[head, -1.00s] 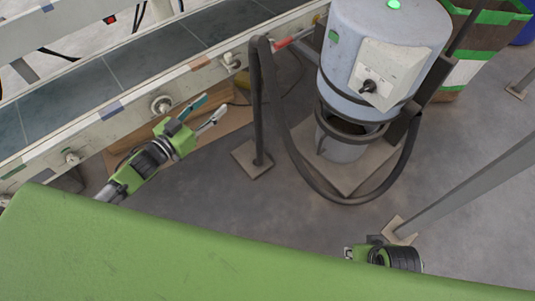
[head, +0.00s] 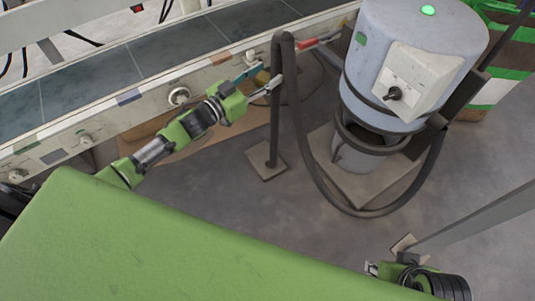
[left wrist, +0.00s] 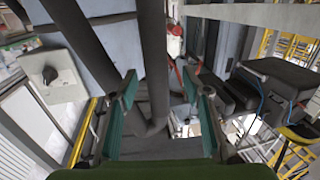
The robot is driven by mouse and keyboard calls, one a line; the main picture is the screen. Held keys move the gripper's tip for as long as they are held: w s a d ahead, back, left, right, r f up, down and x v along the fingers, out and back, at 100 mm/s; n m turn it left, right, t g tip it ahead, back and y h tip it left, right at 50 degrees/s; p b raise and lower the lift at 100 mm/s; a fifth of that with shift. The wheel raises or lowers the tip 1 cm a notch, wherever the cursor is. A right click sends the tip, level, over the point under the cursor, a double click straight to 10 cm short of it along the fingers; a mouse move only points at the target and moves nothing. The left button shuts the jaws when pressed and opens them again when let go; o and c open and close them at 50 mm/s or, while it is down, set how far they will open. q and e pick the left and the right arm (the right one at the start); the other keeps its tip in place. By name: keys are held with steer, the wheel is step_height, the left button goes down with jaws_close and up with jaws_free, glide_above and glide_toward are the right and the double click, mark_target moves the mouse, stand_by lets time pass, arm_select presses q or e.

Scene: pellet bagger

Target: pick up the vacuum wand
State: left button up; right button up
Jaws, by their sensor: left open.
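The dark grey vacuum wand and hose (head: 292,95) hang at the top of a dark post and loop down to the grey vacuum drum. In the head view my open left gripper (head: 262,77) is at the upper part of the post, its fingers pointing at the dark tubes. In the left wrist view a thick dark tube (left wrist: 155,65) shows between and beyond the open teal fingers of the left gripper (left wrist: 162,88). I cannot tell whether a finger touches it. My right gripper (head: 371,268) is low at right, far from the wand, its jaws too small to read.
The vacuum drum (head: 415,40) with a switch box and green light stands right of the post (head: 273,125). A conveyor (head: 110,75) runs along the left and back. A slanted grey beam (head: 480,218) is at right. The floor between has free room.

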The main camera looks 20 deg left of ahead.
mark_target(272, 72)
arm_select(q)
steer(key=b+x, duration=0.1)
steer(key=x, duration=0.3)
steer(key=shift+d, duration=0.35)
jaws_close()
arm_select(e)
steer(key=shift+f, duration=0.6)
arm_select(q)
steer(key=shift+r, duration=0.1)
